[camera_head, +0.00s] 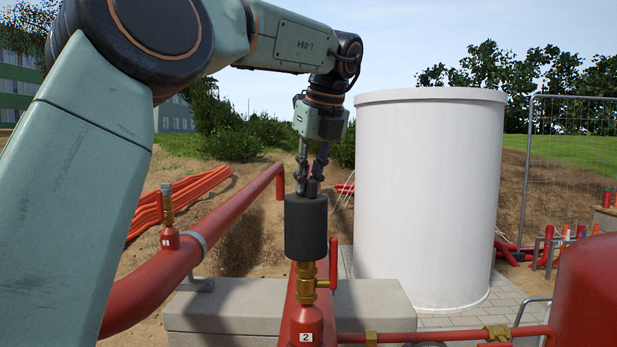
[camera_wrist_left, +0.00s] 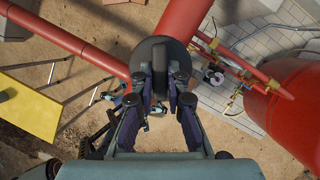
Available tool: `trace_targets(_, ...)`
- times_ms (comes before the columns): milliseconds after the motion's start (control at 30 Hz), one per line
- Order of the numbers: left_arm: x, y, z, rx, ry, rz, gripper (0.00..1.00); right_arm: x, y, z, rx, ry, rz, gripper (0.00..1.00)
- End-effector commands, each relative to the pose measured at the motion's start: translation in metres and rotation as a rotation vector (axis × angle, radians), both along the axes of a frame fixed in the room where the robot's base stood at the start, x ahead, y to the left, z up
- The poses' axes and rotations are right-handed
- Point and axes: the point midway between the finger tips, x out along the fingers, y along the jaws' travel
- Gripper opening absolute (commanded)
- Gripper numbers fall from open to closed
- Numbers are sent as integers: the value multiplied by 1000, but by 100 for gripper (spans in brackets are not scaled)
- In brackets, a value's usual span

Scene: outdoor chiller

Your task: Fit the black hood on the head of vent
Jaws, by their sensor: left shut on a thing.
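The black hood (camera_head: 306,228) is an upright dark cylinder in the head view, directly above or over vent 2. My left gripper (camera_head: 309,188) points down and is shut on the top of the hood. In the left wrist view the hood (camera_wrist_left: 163,50) is a dark disc, with my left gripper (camera_wrist_left: 161,88) closed on its raised grip. The vent (camera_head: 305,282) has a brass body, a red lever and a red base labelled 2. Its top is hidden by the hood; the hood's lower edge meets the brass in the picture. I cannot tell how far down it sits.
A similar vent labelled 3 (camera_head: 168,215) stands bare on a red pipe (camera_head: 200,245) at left. A white cylindrical tank (camera_head: 430,200) stands close at right. A concrete block (camera_head: 235,305) lies below, and a red vessel (camera_head: 595,295) is at the right edge.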

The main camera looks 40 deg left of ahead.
Motion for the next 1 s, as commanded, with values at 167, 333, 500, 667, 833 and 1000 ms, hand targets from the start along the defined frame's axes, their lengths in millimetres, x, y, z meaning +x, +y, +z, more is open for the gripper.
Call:
trace_targets(167,0,0,-6,0,0,0,0,0,0,-4,0,0,0,68)
trace_targets(333,0,0,-10,0,0,0,0,0,0,-8,0,0,0,68)
trace_targets(500,0,0,-14,0,0,0,0,0,0,-11,0,0,0,68)
trace_targets(667,0,0,-18,0,0,0,0,0,0,-14,0,0,0,68)
trace_targets(833,0,0,-23,0,0,0,0,0,0,-18,0,0,0,68)
trace_targets(1000,0,0,-27,0,0,0,0,0,0,-21,0,0,0,68)
